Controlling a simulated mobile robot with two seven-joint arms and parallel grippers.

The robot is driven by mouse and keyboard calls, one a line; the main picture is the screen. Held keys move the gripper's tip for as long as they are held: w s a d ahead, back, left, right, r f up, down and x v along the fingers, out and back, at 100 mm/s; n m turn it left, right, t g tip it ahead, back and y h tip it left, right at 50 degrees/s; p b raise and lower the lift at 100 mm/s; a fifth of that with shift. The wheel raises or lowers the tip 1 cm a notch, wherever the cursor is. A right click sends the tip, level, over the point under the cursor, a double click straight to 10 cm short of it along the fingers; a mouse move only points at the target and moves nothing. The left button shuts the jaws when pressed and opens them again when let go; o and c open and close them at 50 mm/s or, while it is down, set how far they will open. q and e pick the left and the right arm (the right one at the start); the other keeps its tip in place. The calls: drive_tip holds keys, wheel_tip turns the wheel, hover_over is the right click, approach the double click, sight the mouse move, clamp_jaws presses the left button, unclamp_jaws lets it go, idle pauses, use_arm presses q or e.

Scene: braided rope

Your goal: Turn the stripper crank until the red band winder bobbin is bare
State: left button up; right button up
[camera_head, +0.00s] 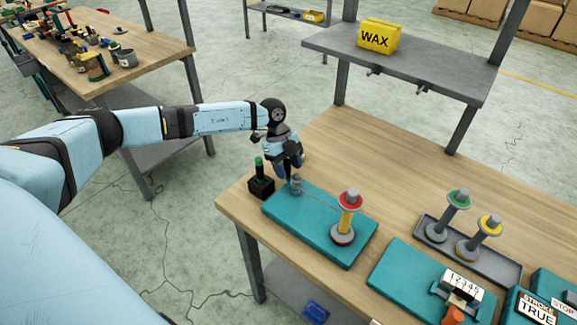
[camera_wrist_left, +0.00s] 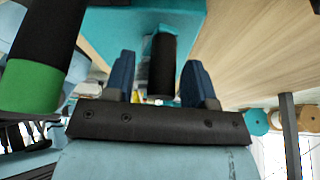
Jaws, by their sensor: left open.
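The teal stripper base (camera_head: 300,222) lies at the near left of the wooden table. The bobbin with the red top (camera_head: 349,198) stands upright on its right end, with yellow around its shaft. A thin line runs from it to a small grey spool part (camera_head: 296,184) at the left end. My left gripper (camera_head: 287,165) is above that end, pointing down, and hides part of it. In the left wrist view, the gripper (camera_wrist_left: 160,88) is open, and a black cylindrical handle (camera_wrist_left: 162,62) shows between its fingers. I cannot tell whether they touch it.
A black block with a green-topped post (camera_head: 260,176) stands close left of the gripper; its black and green shaft (camera_wrist_left: 35,60) looms in the wrist view. Green-topped (camera_head: 458,197) and yellow-topped (camera_head: 490,224) bobbins stand on a grey tray. A teal counter unit (camera_head: 405,272) is at the right.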

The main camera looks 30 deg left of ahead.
use_arm(q)
drive_tip(key=shift+d+f, duration=0.15)
drive_tip(key=shift+f, duration=0.25)
drive_tip(key=c, duration=0.9)
